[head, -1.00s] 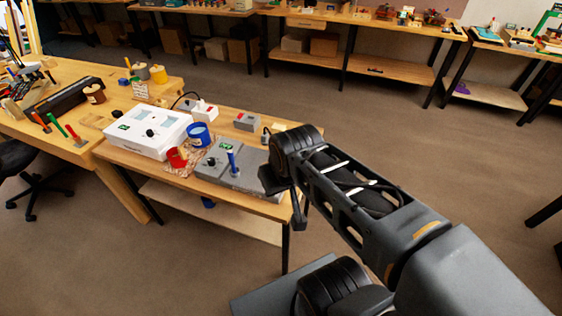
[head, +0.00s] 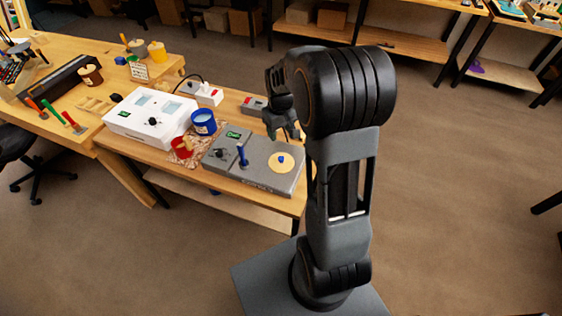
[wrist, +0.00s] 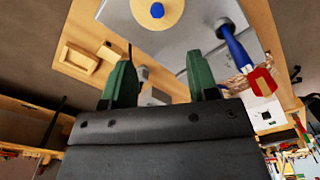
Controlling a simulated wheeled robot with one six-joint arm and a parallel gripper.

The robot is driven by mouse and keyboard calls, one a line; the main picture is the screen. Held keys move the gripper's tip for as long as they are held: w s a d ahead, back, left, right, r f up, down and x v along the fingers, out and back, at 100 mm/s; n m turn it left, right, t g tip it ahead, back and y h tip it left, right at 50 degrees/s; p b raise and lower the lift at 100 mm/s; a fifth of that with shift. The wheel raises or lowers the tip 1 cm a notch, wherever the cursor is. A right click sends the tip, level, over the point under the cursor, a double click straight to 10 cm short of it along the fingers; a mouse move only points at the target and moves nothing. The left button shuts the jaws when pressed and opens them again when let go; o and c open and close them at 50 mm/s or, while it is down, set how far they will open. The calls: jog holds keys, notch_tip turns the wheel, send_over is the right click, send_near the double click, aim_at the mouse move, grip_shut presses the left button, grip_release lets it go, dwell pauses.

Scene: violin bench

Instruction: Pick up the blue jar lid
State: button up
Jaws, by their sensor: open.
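The blue jar lid is a pale yellow disc (head: 291,165) with a blue knob (head: 281,159) at its middle. It lies flat on the right part of the grey bench unit (head: 259,180). In the wrist view the disc (wrist: 176,13) shows at the top edge, partly cut off, with its blue knob (wrist: 157,10). My gripper (head: 284,130) is above the bench, behind the lid in the head view and apart from it. In the wrist view its two green fingers are spread, with nothing between them (wrist: 162,80).
A blue post (head: 242,156) stands on the grey unit left of the lid. An open blue jar (head: 203,123), a red jar (head: 181,148) and a white box (head: 150,122) are further left. Floor right of the bench is clear.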

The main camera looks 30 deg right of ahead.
send_over(281, 158)
notch_tip(281, 158, down, 9)
jog(key=shift+p, duration=0.4)
jog(key=shift+f+p, duration=0.75)
jog(key=shift+f, duration=1.9)
grip_shut()
